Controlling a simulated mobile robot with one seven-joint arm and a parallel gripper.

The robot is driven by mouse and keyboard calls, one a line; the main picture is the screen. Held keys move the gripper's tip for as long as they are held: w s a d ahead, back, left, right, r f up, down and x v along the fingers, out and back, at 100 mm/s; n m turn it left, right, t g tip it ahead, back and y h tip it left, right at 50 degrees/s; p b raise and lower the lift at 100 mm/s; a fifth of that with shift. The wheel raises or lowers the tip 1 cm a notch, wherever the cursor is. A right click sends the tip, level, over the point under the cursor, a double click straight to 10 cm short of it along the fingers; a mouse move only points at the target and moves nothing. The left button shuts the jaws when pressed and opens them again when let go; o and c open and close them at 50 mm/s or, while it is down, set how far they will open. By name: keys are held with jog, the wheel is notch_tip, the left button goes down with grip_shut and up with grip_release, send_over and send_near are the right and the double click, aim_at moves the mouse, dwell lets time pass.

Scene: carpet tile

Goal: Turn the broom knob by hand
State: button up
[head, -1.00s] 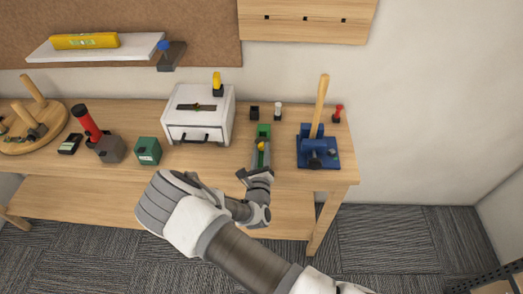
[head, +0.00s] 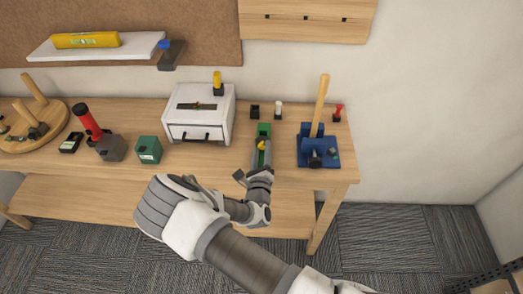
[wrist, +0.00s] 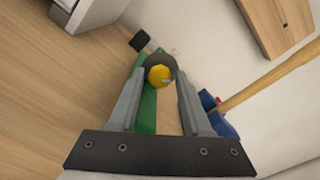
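A blue holder (head: 306,152) with an upright wooden broom handle (head: 320,103) stands at the right end of the bench. A dark knob (head: 315,158) is on its front. My gripper (head: 262,148) is to the left of it, apart from it, at a green block (head: 264,130) with a yellow-topped dark round piece. In the wrist view, my gripper's fingers (wrist: 161,76) are apart, one on each side of that yellow-topped piece (wrist: 160,75). I cannot tell whether they press on it. The blue holder (wrist: 222,124) shows beyond the right finger.
A white drawer box (head: 200,115) stands left of my gripper. Small black (head: 254,112) and white (head: 278,112) pieces are behind it. A red-topped piece (head: 338,112) is behind the blue holder. A green box (head: 148,150) is farther left. The bench's right end is near the holder.

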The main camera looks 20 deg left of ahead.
jog(key=shift+o, duration=0.7)
jog(key=m, duration=0.4)
jog(key=shift+m+b, duration=0.3)
jog(key=shift+b, duration=0.05)
jog(key=m+b, duration=0.1)
jog(key=m, duration=0.3)
jog(key=shift+d+m, duration=0.1)
jog(key=shift+m, duration=0.3)
jog(key=b+v, duration=0.1)
jog(key=v, duration=1.6)
jog(key=w+d+r+m+g+h, duration=0.2)
jog(key=d+r+m+g+h, duration=0.1)
jog(key=d+r+m+h, duration=0.5)
jog(key=w+d+r+m+g+h, duration=0.2)
jog(key=d+r+m+g+h, duration=0.1)
jog(key=d+r+m+h, duration=0.5)
jog(key=shift+w+d+m, duration=0.35)
jog(key=shift+d+m, duration=0.25)
jog(key=shift+d, duration=0.95)
